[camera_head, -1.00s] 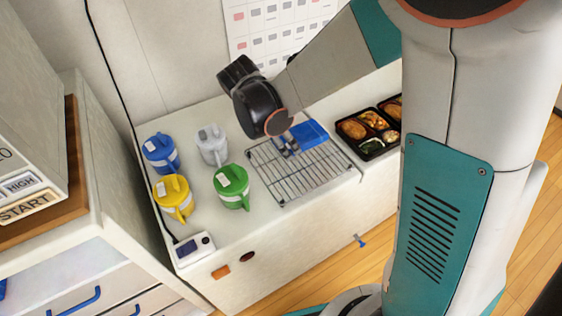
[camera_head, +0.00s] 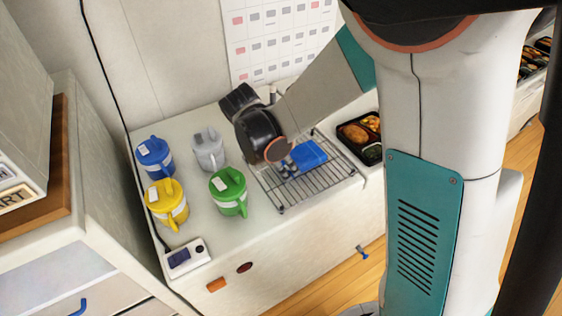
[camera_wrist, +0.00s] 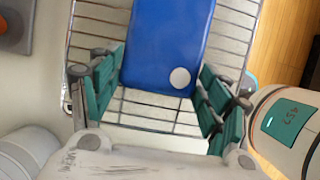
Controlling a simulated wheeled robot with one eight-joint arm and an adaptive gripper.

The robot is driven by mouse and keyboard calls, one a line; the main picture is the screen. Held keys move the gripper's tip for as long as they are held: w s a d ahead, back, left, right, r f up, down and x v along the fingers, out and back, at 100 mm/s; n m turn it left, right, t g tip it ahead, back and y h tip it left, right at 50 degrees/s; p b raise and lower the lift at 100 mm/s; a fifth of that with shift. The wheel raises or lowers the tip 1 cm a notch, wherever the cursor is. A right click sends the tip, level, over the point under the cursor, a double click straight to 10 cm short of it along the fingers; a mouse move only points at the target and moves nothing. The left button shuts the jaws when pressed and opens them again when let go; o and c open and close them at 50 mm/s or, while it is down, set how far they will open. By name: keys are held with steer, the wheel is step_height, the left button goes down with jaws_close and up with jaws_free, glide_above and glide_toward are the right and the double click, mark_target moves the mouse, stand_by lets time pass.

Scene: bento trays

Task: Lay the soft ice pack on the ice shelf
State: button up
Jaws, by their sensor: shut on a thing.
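The soft ice pack (camera_head: 309,154) is a blue, flat block over the wire rack (camera_head: 283,194) on the white counter. In the wrist view the ice pack (camera_wrist: 170,40) shows a white round spot at its near end. My gripper (camera_wrist: 160,88) has its green fingers on either side of that end and is shut on the pack. In the head view my gripper (camera_head: 288,168) is at the pack's left end, partly hidden by my wrist. The rack's bars (camera_wrist: 232,45) show around the pack. I cannot tell whether the pack touches the bars.
Blue (camera_head: 155,157), grey (camera_head: 208,150), yellow (camera_head: 167,203) and green (camera_head: 229,192) lidded jugs stand left of the rack. A small device (camera_head: 186,257) lies at the counter's front left corner. A black food tray (camera_head: 352,133) sits right of the rack.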

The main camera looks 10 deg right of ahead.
steer(key=shift+f, duration=0.15)
steer(key=o, duration=1.3)
